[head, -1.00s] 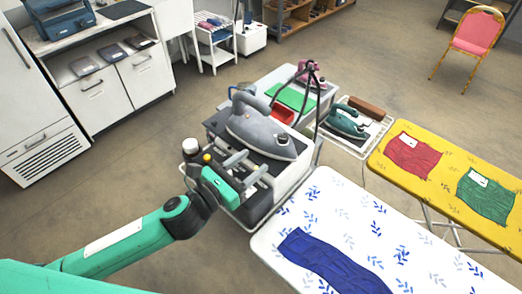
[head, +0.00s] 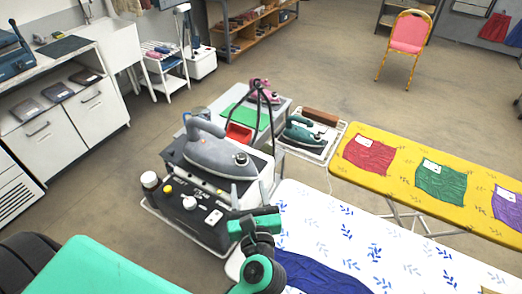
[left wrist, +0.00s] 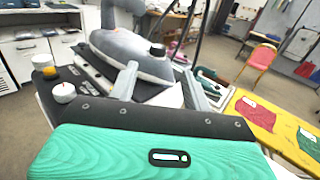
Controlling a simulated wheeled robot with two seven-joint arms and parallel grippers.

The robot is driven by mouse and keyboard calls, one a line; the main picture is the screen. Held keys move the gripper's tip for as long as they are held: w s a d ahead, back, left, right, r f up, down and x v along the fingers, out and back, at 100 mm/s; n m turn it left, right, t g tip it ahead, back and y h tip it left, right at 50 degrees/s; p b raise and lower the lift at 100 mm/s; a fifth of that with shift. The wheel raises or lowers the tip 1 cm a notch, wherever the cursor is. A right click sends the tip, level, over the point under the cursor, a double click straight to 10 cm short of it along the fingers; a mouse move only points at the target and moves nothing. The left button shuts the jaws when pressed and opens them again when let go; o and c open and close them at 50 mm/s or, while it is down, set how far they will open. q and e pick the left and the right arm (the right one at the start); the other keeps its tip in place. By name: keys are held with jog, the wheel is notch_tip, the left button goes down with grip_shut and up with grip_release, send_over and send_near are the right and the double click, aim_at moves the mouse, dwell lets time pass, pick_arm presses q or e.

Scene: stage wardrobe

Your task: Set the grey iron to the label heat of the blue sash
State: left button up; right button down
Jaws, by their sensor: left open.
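The grey iron (head: 213,153) rests on a black and white station (head: 178,218) with a yellow button (head: 167,189), a white knob (head: 188,203) and a white switch on its front panel. The iron has a small dark knob (head: 241,158) near its tip; it also shows in the left wrist view (left wrist: 158,50). The blue sash (head: 322,276) lies on the white leaf-patterned board, partly behind my arm; no label on it is visible. My left gripper (head: 250,191) is open and empty, near the station's front right corner, its fingers (left wrist: 160,85) pointing toward the iron.
A yellow board (head: 397,171) at the right holds red, green and purple cloths with white labels. Behind the station are a teal iron (head: 300,132), a pink iron (head: 266,92), a red tray (head: 239,132) and a dark stand. Open floor lies beyond.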

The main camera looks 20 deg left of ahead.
aim_at(241, 152)
pick_arm(q)
jog(key=p+x, duration=0.6)
jog(key=x, duration=0.6)
jog(key=shift+a+r, duration=0.15)
jog(key=shift+x, duration=0.8)
jog(key=c, duration=1)
jog(key=shift+o, duration=0.2)
jog(key=shift+p, duration=0.3)
